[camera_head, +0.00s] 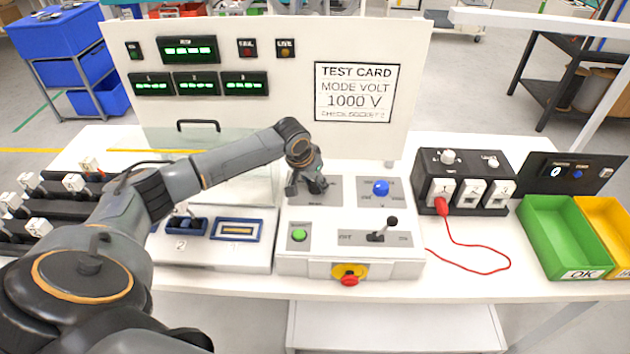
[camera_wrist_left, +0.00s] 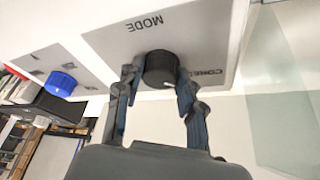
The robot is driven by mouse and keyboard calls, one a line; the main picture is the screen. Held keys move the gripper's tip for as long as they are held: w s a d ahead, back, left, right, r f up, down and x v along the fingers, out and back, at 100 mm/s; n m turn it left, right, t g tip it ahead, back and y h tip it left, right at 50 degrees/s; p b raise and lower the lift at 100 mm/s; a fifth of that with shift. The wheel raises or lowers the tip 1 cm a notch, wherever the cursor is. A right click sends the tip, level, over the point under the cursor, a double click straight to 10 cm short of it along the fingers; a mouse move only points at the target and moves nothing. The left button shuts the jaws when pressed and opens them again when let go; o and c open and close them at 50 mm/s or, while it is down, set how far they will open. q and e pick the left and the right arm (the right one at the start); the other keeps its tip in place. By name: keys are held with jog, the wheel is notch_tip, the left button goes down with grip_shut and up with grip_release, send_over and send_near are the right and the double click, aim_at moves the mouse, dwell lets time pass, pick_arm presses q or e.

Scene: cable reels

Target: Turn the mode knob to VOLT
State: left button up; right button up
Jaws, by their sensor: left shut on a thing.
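The mode knob (camera_wrist_left: 160,70) is black and round with a small white mark, on a light grey plate lettered MODE in the left wrist view. My left gripper (camera_wrist_left: 158,82) is shut on the knob, one finger on each side. In the head view my left gripper (camera_head: 308,186) reaches down onto the control box (camera_head: 350,268) and hides the knob. The test card (camera_head: 356,92) reads MODE VOLT, 1000 V. My right gripper is in neither view.
A blue knob (camera_head: 380,188), a green button (camera_head: 299,235), a black lever (camera_head: 391,222) and a red-and-yellow switch (camera_head: 349,273) sit on the same box. A socket block (camera_head: 470,165) with a red lead stands right, beside a green bin (camera_head: 563,235). A clear panel (camera_head: 240,170) stands left.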

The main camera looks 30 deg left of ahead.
pick_arm(q)
jog(key=shift+a+m+h+p, duration=0.1)
jog(key=shift+m+h+p, duration=0.3)
jog(key=shift+m, duration=0.7)
jog(key=shift+m+h, duration=0.4)
jog(key=shift+m, duration=0.4)
jog(key=m+h+b, duration=0.1)
jog(key=m, duration=0.1)
jog(key=shift+w+f+m+g, duration=0.1)
jog(key=shift+f+m+g, duration=0.05)
jog(key=shift+m+g, duration=0.25)
jog(key=m+g+h+b, duration=0.1)
jog(key=m+b, duration=0.2)
jog(key=m, duration=0.1)
jog(key=shift+w+a, duration=0.1)
jog(key=shift+a, duration=0.05)
jog(key=shift+m, duration=0.3)
jog(key=o, duration=1.2)
jog(key=shift+g, duration=0.3)
